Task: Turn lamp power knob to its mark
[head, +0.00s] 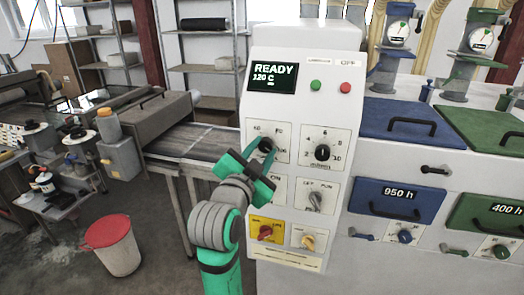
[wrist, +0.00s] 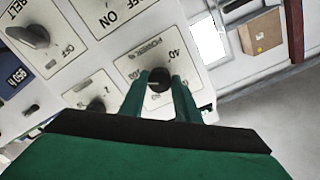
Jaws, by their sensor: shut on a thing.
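The lamp power knob (wrist: 160,78) is a small round dark knob on a white dial plate (wrist: 138,62) lettered POWER %, with a 40 visible. In the wrist view my gripper (wrist: 160,90) has one green finger on each side of it and is shut on it. In the head view my gripper (head: 264,152) reaches the upper left dial (head: 254,132) of the white control panel (head: 290,105) and covers most of it. The knob's pointer and the mark it faces cannot be made out clearly.
Close by are a black-knobbed dial (head: 322,152), a grey switch (head: 315,200), a red knob (head: 266,232) on a yellow plate and an orange knob (head: 308,241). The panel's screen (head: 273,77) reads READY 120 C. A conveyor (head: 195,142) lies left; a red-lidded bin (head: 112,245) stands on the floor.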

